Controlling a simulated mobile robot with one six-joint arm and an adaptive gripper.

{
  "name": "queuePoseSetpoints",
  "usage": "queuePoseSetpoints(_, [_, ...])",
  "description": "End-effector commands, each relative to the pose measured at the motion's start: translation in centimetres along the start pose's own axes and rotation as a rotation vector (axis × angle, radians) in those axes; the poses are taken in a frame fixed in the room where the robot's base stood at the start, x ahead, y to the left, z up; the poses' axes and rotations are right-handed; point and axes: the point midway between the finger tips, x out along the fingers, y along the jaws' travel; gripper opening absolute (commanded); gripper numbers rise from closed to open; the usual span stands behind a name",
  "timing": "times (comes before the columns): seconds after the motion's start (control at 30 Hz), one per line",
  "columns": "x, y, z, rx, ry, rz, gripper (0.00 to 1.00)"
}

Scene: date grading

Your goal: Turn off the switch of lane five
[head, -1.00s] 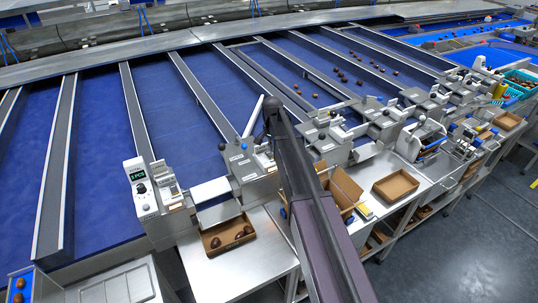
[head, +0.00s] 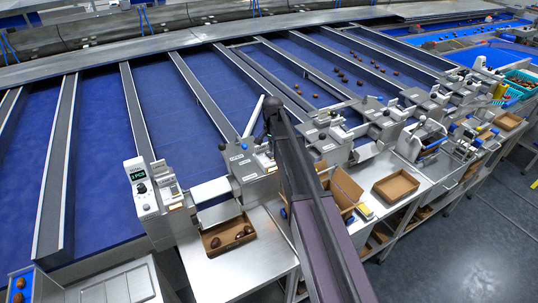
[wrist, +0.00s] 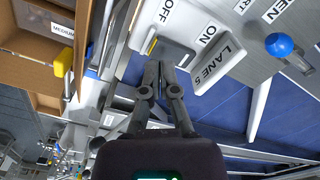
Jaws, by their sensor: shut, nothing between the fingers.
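In the wrist view, the LANE 5 panel (wrist: 222,66) is a grey plate with OFF and ON labels, tilted in the picture. The OFF label (wrist: 167,10) is at the top and the ON label (wrist: 208,34) is to its lower right. My gripper (wrist: 159,68) is shut and empty, its tips close to the panel's edge below these labels. The switch lever cannot be made out clearly near the tips, so its position and any contact cannot be told. In the head view, my arm covers the gripper and part of the lane housings.
A blue ball knob (wrist: 279,45) stands on the panel's right. A yellow knob (wrist: 63,62) and cardboard boxes (wrist: 40,42) are at the left. In the head view, a carton with dates (head: 212,250) sits on the metal bench, and an empty carton (head: 396,184) lies right of my arm.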

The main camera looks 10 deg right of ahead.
Motion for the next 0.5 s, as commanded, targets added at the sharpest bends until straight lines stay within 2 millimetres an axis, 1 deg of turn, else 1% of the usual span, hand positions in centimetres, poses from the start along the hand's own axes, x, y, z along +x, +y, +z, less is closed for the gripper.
queuePoseSetpoints(0.5, [0.58, 0.04, -0.04, 0.001, 0.000, 0.000, 0.00])
